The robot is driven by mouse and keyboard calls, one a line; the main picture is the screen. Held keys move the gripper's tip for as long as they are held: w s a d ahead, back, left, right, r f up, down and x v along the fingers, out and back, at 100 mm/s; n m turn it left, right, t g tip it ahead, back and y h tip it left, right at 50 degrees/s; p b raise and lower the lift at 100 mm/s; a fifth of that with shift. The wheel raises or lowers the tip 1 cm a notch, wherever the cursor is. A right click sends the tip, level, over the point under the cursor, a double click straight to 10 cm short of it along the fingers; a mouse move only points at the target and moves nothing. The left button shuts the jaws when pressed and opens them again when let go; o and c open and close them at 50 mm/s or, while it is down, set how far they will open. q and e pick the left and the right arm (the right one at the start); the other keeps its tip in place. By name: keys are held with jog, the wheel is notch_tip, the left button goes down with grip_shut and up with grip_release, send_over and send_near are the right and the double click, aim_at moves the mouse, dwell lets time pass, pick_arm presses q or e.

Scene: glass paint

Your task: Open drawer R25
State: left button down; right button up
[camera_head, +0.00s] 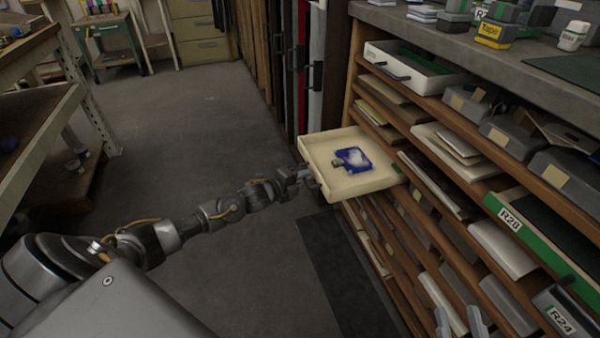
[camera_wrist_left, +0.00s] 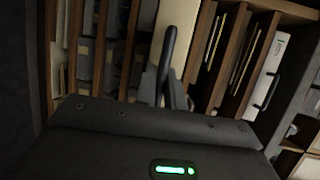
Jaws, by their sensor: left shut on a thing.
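A cream drawer (camera_head: 352,188) stands pulled out from the wooden shelf unit, its front facing left into the aisle. A blue and white item and a small greenish piece lie inside it. No R25 label can be read, so I cannot confirm its number. My left gripper (camera_head: 308,179) is shut on the drawer's handle at its front. In the left wrist view, the dark handle (camera_wrist_left: 168,52) rises between the fingers, before a pale panel (camera_wrist_left: 182,28). My right gripper (camera_head: 460,321) shows only as two grey fingertips, apart and empty, at the bottom edge.
The shelf unit holds other trays, papers and grey bins. A green-fronted drawer labelled R20 or R28 (camera_head: 510,218) and a grey one labelled R24 (camera_head: 562,318) are at right. A white drawer (camera_head: 415,72) sits higher up. The floor (camera_head: 210,120) left of the drawer is clear.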

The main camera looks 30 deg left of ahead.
pick_arm(q)
jog(key=shift+s+a, duration=0.15)
pick_arm(e)
jog(key=shift+w+f, duration=0.1)
jog(key=shift+f, duration=0.05)
pick_arm(q)
jog(key=c, duration=1.5)
grip_release()
jog(key=shift+s, duration=0.1)
